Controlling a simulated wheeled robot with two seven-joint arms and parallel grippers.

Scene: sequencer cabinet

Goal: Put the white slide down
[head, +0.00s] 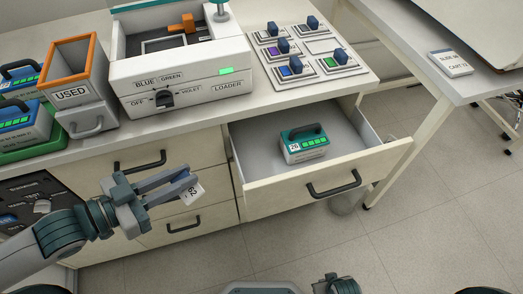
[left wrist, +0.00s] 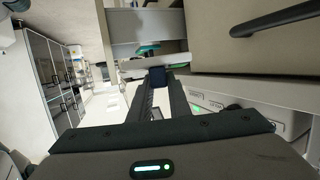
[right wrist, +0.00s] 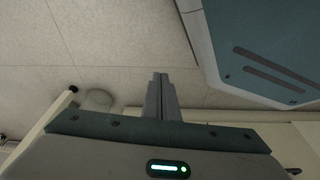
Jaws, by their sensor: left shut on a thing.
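The white slide (head: 191,193), marked 62, hangs from my left gripper (head: 186,178) in front of the cabinet drawers. My left gripper is shut on its dark blue grip (left wrist: 158,77), which shows between the fingertips in the left wrist view. The slide's white body is mostly hidden there. A slide rack (head: 284,97) lies on the counter to the right of the loader, with several blue-gripped slides in it. One place in it (head: 321,46) looks empty. My right gripper (right wrist: 161,95) is shut and empty, low over the floor.
The loader (head: 185,78) stands on the counter, with a grey USED bin (head: 76,85) to its left.

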